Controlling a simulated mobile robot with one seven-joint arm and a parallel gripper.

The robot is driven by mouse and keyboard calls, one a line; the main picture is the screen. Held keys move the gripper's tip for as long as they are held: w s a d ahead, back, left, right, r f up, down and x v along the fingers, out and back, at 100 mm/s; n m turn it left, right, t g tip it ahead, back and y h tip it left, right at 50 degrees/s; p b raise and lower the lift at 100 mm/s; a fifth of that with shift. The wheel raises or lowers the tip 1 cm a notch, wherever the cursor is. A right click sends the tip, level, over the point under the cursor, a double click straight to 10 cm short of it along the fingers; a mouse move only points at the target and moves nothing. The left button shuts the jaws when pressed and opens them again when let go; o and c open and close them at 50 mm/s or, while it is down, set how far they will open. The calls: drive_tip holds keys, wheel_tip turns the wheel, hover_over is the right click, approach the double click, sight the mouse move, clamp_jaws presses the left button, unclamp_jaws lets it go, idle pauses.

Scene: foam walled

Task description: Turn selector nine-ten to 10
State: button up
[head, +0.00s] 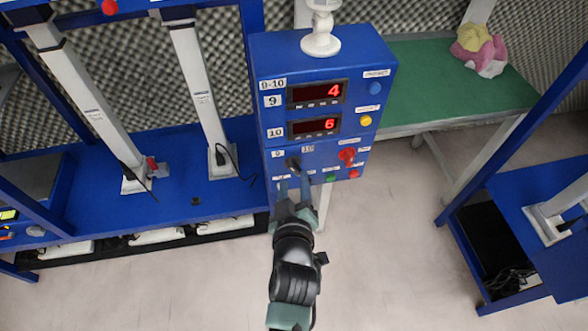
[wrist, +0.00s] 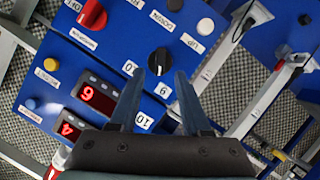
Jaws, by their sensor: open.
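The selector nine-ten is a black knob (wrist: 160,60) on the blue panel, with a 9 label (wrist: 163,90) and another label (wrist: 130,68) beside it. Its small white mark appears to face the 9 side in the wrist view.
A red rotary switch (head: 347,156) is right of the selector, with a green button (head: 331,178) and a red button (head: 354,174) below. A green-topped table (head: 430,80) stands behind right.

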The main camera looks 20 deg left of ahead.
sight(294, 171)
drive_tip(key=shift+x, duration=2.3)
clamp_jaws()
